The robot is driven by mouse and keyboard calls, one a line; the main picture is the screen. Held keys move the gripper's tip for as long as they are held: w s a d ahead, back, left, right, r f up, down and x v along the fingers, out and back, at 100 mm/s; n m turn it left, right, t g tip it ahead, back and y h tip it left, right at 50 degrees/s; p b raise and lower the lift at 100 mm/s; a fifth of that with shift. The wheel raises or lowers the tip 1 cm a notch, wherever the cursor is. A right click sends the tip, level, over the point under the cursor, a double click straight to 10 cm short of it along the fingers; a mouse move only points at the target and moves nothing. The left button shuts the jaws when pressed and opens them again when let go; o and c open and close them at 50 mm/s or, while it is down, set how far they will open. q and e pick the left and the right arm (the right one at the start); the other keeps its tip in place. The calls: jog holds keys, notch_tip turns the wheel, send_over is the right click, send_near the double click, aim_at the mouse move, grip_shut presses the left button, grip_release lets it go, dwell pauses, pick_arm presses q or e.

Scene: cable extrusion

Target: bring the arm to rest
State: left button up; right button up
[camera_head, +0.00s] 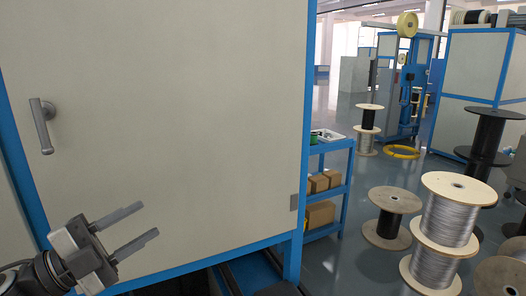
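My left gripper (131,229) is at the lower left, in front of the large cream cabinet door (180,110). Its two grey fingers are apart with nothing between them. It is below and to the right of the grey door handle (42,126) and does not hold it. The door looks closed in its blue frame (307,110). My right gripper is not in view.
A blue shelf cart (346,180) with cardboard boxes (320,214) stands right of the cabinet. Several cable spools stand on the right, among them a wire spool (447,218) and a black spool (390,218). Grey floor shows between cart and spools.

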pick_arm(q)
notch_tip(320, 180, down, 14)
jog(key=n+t+y, duration=0.4)
jog(key=n+y, duration=0.4)
jog(key=n, duration=0.4)
jog(key=s+d+f+n+g+y, duration=0.2)
jog(key=s+d+f+n+g, duration=0.2)
jog(key=s+f, duration=0.3)
jog(key=s+d+f+n+g+y, duration=0.2)
jog(key=s+f, duration=0.6)
jog(key=f, duration=0.5)
jog(key=d+n+g, duration=0.1)
jog(key=d+n, duration=0.1)
jog(key=n, duration=0.1)
jog(key=shift+d+f+g, duration=0.2)
jog(key=shift+f+g, duration=0.15)
jog(key=shift+g, duration=0.05)
